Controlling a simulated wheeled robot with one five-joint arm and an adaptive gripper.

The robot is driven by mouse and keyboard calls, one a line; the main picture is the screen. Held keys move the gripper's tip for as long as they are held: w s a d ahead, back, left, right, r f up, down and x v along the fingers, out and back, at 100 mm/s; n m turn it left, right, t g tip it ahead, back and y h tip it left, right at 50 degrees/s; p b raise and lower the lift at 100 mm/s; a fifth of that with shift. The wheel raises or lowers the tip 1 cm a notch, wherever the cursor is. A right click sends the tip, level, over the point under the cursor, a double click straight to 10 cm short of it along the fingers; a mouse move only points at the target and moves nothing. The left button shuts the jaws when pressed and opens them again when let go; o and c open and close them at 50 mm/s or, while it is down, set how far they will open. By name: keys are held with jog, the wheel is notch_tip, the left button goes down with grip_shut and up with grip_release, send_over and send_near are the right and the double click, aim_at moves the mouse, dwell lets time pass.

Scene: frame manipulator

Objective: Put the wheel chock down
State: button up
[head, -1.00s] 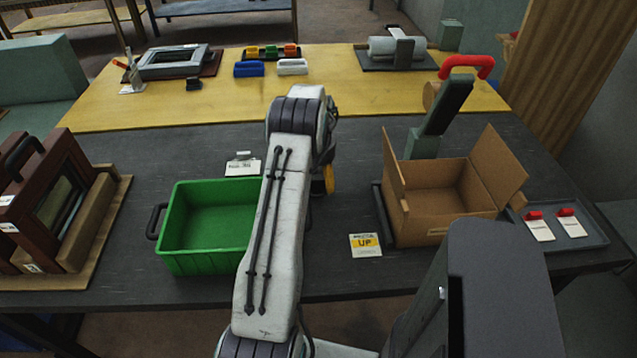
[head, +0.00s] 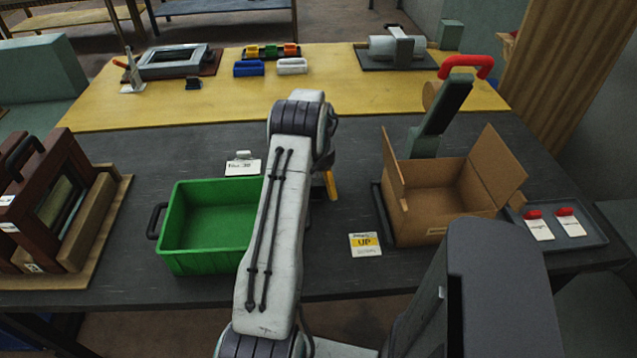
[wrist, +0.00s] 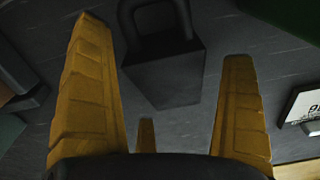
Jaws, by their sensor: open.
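A dark grey block with a loop handle, which I take to be the wheel chock (wrist: 165,78), rests on the dark tabletop in the wrist view. It lies ahead of and between the yellow fingers of my gripper (wrist: 170,95). The fingers are spread wide and neither appears to touch it. In the head view my arm hides the chock, and only one yellow finger of my gripper (head: 331,184) shows clearly beside the arm.
A green bin (head: 208,262) stands left of my arm, and an open cardboard box (head: 430,228) stands right. A wooden frame unit (head: 75,215) is far left.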

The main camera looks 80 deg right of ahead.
notch_tip(320, 180, up, 12)
jog(key=shift+b, duration=0.3)
jog(key=shift+a, duration=0.1)
